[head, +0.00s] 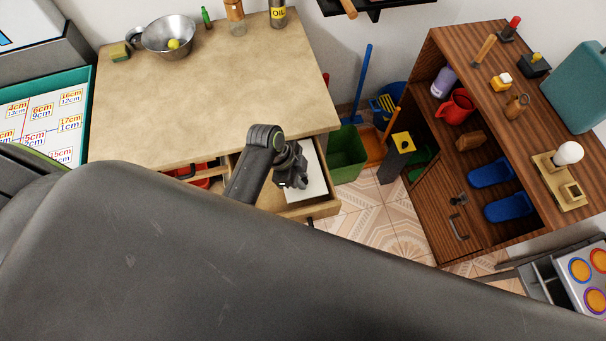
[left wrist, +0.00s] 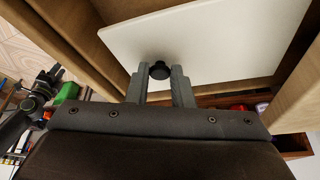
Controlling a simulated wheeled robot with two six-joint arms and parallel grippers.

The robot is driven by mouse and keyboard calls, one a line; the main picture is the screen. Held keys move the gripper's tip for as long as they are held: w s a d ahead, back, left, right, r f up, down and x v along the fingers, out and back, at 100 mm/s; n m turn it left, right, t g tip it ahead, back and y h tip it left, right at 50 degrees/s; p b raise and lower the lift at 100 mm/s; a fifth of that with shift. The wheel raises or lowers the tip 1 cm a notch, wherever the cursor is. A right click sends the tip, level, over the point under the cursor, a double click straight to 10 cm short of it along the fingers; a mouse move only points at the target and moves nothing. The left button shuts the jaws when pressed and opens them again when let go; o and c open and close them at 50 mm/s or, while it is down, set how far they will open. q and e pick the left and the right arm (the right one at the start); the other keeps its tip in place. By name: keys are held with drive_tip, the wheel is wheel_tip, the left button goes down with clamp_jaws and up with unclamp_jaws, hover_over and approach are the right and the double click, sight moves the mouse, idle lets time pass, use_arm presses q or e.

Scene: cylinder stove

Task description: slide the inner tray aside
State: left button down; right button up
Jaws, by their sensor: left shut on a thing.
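The inner tray is a white flat panel with a small black knob, lying in the open wooden drawer (head: 322,211) under the counter. The tray (head: 314,180) shows beside my gripper in the head view, and the tray (left wrist: 210,40) fills much of the left wrist view. My left gripper (head: 292,178) is over the drawer. In the left wrist view its two fingers (left wrist: 160,75) are shut on the black knob (left wrist: 160,70). A dark arm end, which looks like my right gripper (left wrist: 52,76), shows small at the left of that view; its jaws are unclear.
The counter top (head: 200,90) is above and behind the drawer, with a metal bowl (head: 170,38) at the back. A green bin (head: 347,153) stands right of the drawer. A wooden cabinet (head: 440,215) stands further right. Tiled floor (head: 385,220) lies between, mostly clear.

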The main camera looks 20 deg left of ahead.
use_arm(q)
drive_tip(key=s+a+p, duration=0.1)
drive_tip(key=s+a, duration=0.1)
drive_tip(key=a, duration=0.1)
drive_tip(key=s+a+p, duration=0.1)
drive_tip(key=s+a, duration=0.1)
drive_tip(key=a, duration=0.1)
drive_tip(key=s+a+p, duration=0.2)
drive_tip(key=a, duration=0.1)
drive_tip(key=shift+s+a, duration=0.3)
drive_tip(key=shift+a, duration=0.1)
drive_tip(key=c, duration=1.3)
unclamp_jaws()
drive_tip(key=shift+r, duration=0.1)
drive_tip(key=v, duration=1.7)
drive_tip(key=shift+r+b, duration=0.15)
drive_tip(key=shift+b, duration=0.15)
